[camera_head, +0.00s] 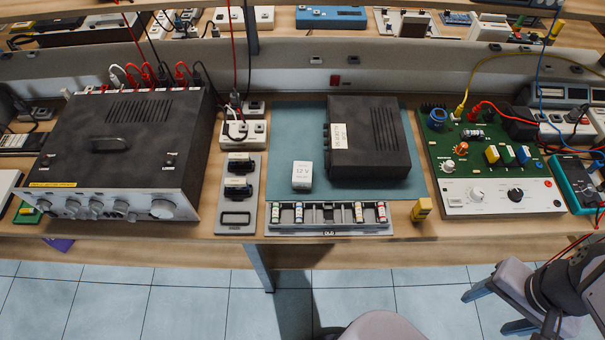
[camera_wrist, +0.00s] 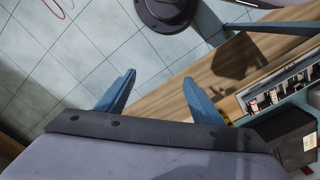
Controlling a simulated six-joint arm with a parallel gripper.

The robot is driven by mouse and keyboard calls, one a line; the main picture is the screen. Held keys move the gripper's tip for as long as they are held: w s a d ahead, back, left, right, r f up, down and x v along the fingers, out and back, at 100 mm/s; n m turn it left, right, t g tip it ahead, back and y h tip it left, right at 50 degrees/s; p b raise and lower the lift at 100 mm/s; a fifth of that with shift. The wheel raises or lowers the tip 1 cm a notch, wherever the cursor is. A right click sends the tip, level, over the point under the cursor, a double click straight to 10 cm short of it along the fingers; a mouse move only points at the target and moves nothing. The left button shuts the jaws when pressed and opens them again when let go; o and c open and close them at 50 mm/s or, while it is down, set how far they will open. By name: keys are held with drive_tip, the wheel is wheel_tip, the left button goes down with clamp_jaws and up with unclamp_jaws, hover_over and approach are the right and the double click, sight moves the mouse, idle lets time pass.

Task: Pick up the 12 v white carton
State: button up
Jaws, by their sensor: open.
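The 12 V white carton (camera_head: 302,176) is a small white box with dark print on top. It sits on the blue-green mat (camera_head: 275,129), left of a black box and just behind the grey component tray. My gripper shows at the lower right of the head view (camera_head: 492,309), beyond the bench's front edge and well to the right of the carton. In the wrist view my gripper (camera_wrist: 158,92) has its two blue fingers apart with nothing between them. I cannot make out the carton in the wrist view.
A black box (camera_head: 371,138) stands close right of the carton. The component tray (camera_head: 328,218) lies in front and a grey holder (camera_head: 237,216) to the left. A large black power supply (camera_head: 123,150), a green circuit board (camera_head: 480,152) and a yellow block (camera_head: 422,209) stand farther out.

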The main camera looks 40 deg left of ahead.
drive_tip(key=w+a+n+t+y, duration=0.25)
drive_tip(key=w+a, duration=0.45)
drive_tip(key=a, duration=0.6)
wheel_tip(320, 180, up, 2)
drive_tip(key=n+t+y+b, duration=0.3)
drive_tip(key=n+t+y, duration=0.3)
drive_tip(key=t+y, duration=0.15)
hover_over(302, 176)
drive_tip(key=s+d, duration=0.4)
drive_tip(key=h, duration=0.1)
drive_tip(key=f, duration=1)
drive_tip(key=shift+w, duration=0.2)
drive_tip(key=shift+f, duration=0.2)
drive_tip(key=shift+p+x, duration=1.4)
drive_tip(key=shift+x, duration=2.25)
drive_tip(key=shift+s+a+f, duration=0.1)
drive_tip(key=shift+s+a, duration=0.05)
drive_tip(key=shift+s, duration=0.05)
